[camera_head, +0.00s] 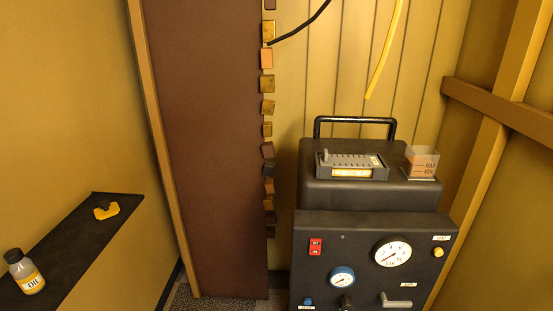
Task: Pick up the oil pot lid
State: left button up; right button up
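A small oil pot (32,278) with a yellow label reading "OIL" stands, looking slightly tilted in the picture, on a dark shelf (75,250) at the lower left. Neither of my grippers is in view, so nothing is seen touching the pot or lid.
A yellow and black object (106,210) lies farther back on the shelf, with bare surface between it and the pot. A black machine (372,240) with gauges stands at right, carrying a grey device (351,165) and a small clear box (421,162). A brown panel (210,150) rises between.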

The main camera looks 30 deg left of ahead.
aim_at(106, 210)
jog(key=u, duration=2.15)
